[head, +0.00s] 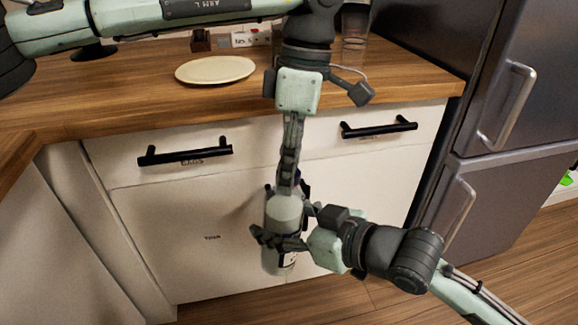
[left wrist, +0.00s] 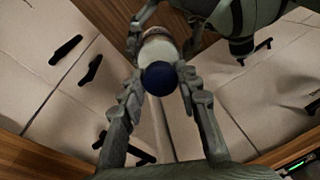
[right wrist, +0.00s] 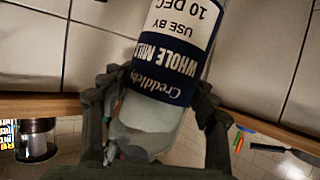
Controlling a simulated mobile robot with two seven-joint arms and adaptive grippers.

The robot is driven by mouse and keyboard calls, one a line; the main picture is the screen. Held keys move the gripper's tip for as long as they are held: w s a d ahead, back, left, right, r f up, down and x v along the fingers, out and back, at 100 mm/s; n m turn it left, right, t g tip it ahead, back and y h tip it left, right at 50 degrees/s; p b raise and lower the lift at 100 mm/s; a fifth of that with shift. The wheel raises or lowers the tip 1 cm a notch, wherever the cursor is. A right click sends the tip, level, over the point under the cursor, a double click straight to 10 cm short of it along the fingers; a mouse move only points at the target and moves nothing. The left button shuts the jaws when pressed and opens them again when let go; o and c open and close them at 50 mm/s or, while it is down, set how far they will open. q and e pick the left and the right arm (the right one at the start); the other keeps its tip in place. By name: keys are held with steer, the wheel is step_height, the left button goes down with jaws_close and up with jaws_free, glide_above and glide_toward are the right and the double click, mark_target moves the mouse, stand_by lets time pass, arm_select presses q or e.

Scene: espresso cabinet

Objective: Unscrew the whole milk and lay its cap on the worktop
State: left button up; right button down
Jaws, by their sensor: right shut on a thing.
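The whole milk bottle (head: 283,212) is pale with a dark blue label, held in front of the drawers, clear of the worktop (head: 130,100). My right gripper (head: 283,238) is shut around its body from the right. The label reads "whole milk" in the right wrist view (right wrist: 170,75). My left gripper (head: 288,182) points down from above the bottle. In the left wrist view its fingers (left wrist: 158,85) stand open on either side of the round dark blue cap (left wrist: 159,77), close to its edges. The cap is on the bottle; whether a finger touches it I cannot tell.
A cream plate (head: 215,70) lies on the worktop behind my left arm. A clear glass container (head: 355,35) stands at the back. Black drawer handles (head: 185,152) stick out behind the bottle. The dark fridge (head: 510,110) is at the right. The worktop left of the plate has free room.

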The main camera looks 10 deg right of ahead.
arm_select(q)
jaws_close()
steer(key=n, duration=0.7)
steer(key=shift+s, duration=0.1)
steer(key=shift+r, duration=0.15)
steer(key=shift+d+r, duration=0.2)
steer(key=shift+r, duration=0.85)
